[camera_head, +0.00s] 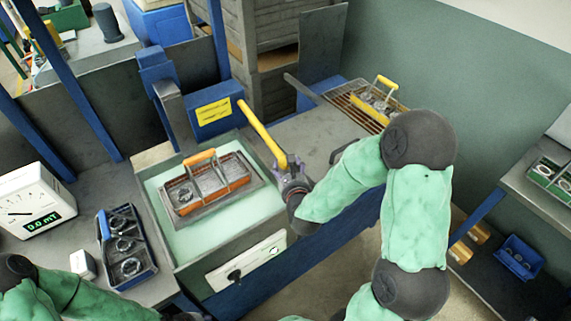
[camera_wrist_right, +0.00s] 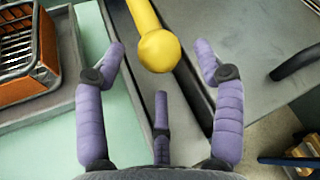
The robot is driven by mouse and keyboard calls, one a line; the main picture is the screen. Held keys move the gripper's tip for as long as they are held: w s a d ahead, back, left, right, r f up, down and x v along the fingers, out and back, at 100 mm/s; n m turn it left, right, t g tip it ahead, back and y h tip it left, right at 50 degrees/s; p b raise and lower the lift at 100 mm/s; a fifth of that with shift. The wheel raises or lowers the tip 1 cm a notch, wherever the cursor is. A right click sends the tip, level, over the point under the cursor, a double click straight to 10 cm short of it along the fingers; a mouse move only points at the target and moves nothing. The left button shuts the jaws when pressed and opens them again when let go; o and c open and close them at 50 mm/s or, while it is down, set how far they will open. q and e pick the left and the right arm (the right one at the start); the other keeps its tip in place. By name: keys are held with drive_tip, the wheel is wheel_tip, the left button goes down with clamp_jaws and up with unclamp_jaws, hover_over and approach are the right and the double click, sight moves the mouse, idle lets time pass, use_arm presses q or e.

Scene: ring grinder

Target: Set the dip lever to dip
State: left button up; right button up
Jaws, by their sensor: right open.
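The yellow dip lever (camera_head: 258,127) slants down from a blue box (camera_head: 214,118) with a yellow label, behind the tank (camera_head: 254,234) of pale green liquid. Its rounded knob shows large in the right wrist view (camera_wrist_right: 159,50). My right gripper (camera_head: 281,160) is at the lever's lower end, with its purple fingers spread. In the wrist view, the open fingers (camera_wrist_right: 160,62) stand either side of the knob with gaps; I cannot tell whether any finger touches it. An orange-handled basket (camera_head: 205,178) sits on a plate at the liquid surface. My left arm shows at lower left; its gripper is outside the picture.
A meter (camera_head: 33,203) reading 0.0 mT and a blue-handled tray of rings (camera_head: 127,250) stand left of the tank. A wire rack (camera_head: 345,98) with a yellow-handled carrier is at the back right.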

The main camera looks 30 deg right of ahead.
drive_tip(key=shift+b+x, duration=0.3)
drive_tip(key=shift+x, duration=2)
use_arm(q)
drive_tip(key=shift+f, duration=0.35)
